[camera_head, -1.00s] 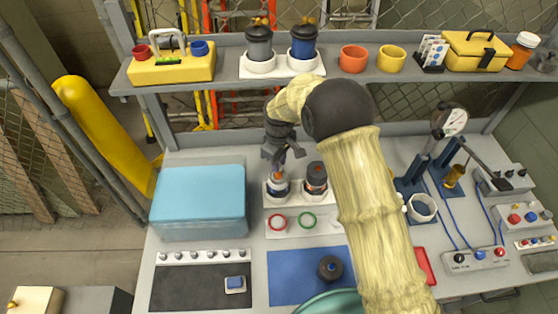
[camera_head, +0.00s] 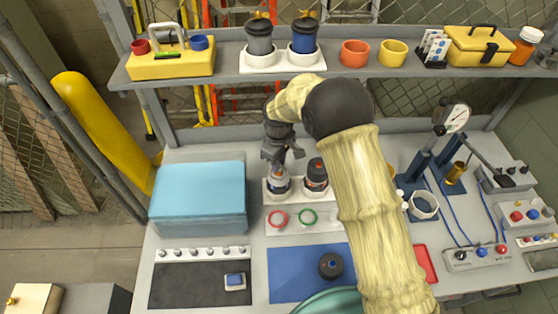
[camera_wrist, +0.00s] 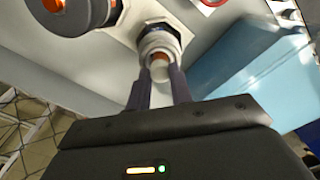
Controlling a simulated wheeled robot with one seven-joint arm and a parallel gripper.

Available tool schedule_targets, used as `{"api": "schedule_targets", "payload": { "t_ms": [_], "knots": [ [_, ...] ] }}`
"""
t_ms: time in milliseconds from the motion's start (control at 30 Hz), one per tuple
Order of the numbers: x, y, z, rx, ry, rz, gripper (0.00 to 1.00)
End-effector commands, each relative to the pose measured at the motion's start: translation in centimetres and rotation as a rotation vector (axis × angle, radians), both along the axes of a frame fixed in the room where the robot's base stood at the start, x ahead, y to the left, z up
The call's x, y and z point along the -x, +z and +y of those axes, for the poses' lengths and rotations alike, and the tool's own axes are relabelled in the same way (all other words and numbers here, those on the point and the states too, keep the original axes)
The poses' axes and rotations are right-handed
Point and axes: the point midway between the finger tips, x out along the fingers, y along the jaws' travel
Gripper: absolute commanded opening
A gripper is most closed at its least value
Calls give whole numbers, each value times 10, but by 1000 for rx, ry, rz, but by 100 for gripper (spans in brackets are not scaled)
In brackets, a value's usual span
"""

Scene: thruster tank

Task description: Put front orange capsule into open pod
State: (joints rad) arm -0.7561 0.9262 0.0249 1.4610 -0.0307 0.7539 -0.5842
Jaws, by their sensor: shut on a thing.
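An orange capsule with a pale end (camera_wrist: 159,64) is between the two fingertips of my gripper (camera_wrist: 161,72) in the wrist view. My gripper is shut on it. The capsule is at the mouth of the left white pod (camera_wrist: 160,40), which also shows in the head view (camera_head: 279,186) below my gripper (camera_head: 279,163). I cannot tell how deep the capsule sits in the pod. A second, dark pod with an orange top (camera_head: 316,172) stands just right of it; it is at the upper left in the wrist view (camera_wrist: 75,18).
A white rack (camera_head: 292,198) holds both pods, with a red ring (camera_head: 278,219) and a green ring (camera_head: 308,217) in front. A blue box (camera_head: 198,198) stands to the left. The shelf (camera_head: 225,66) runs behind my arm. A dark round part (camera_head: 331,266) lies on the blue mat.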

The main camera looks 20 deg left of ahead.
Motion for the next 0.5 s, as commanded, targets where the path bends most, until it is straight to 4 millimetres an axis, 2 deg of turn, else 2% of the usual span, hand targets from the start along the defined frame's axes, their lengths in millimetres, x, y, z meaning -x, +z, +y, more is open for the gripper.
{"api": "schedule_targets", "payload": {
  "t_ms": [267,300,400,500],
  "knots": [
    [0,0,0,0,0,0,9],
    [0,0,0,0,0,0,29],
    [0,0,0,0,0,0,47],
    [0,0,0,0,0,0,47]
  ]
}}
